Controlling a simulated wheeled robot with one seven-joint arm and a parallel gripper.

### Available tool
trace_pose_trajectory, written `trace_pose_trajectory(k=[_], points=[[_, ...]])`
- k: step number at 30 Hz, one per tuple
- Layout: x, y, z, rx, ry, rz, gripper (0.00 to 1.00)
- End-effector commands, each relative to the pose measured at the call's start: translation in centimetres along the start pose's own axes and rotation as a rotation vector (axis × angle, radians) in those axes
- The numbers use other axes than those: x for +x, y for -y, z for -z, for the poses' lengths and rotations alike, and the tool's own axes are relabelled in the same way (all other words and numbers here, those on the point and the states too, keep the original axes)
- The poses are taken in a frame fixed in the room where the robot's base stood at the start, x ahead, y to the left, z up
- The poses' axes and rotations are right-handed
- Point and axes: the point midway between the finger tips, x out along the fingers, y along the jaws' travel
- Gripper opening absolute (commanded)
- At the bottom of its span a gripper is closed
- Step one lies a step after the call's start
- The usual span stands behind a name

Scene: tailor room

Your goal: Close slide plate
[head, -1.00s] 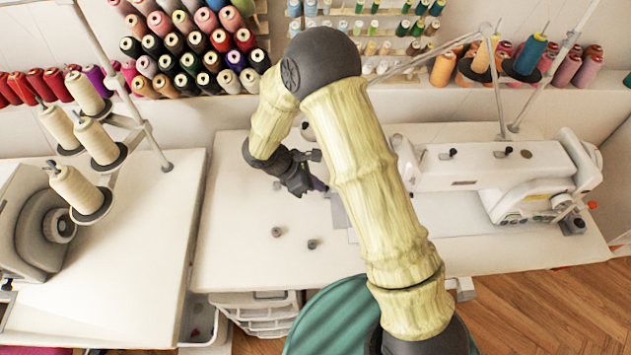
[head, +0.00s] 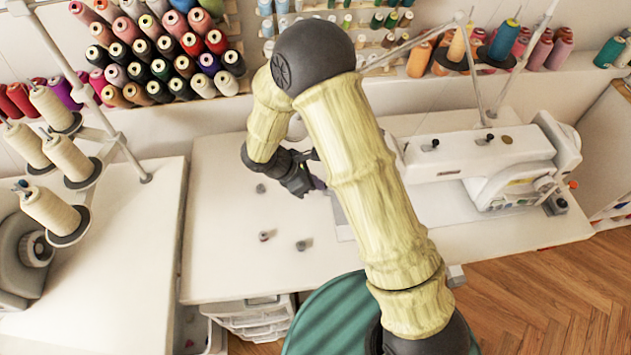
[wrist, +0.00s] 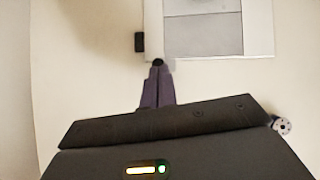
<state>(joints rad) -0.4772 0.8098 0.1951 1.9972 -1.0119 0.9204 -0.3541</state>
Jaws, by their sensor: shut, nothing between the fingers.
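The slide plate is the grey metal plate (wrist: 203,33) set in the pale machine bed, near the top of the wrist view. In the head view a strip of the grey plate area (head: 340,214) shows between my gripper and my arm; the rest is hidden. My gripper (wrist: 158,64) is shut and empty. Its dark fingertips point at the plate's near left corner; I cannot tell whether they touch it. A small black block (wrist: 139,42) sits just left of the plate. In the head view my gripper (head: 322,188) is low over the white table.
The white sewing machine (head: 480,155) stands right of my arm. Several small bobbins (head: 301,245) lie on the table (head: 225,225) left of the plate. Thread cones on a stand (head: 67,158) are at the left. The table's front left is mostly clear.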

Motion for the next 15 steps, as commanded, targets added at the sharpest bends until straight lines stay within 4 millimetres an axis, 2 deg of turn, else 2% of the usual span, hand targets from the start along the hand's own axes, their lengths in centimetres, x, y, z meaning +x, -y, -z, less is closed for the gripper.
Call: trace_pose_trajectory(k=[5,11,15], points=[[-0.9,-0.1,0.4,0.003,0.003,0.004,0.00],[-3.8,-0.4,2.2,0.004,0.000,0.000,0.00],[-6.4,-0.5,2.0,0.011,-0.001,0.001,0.00]])
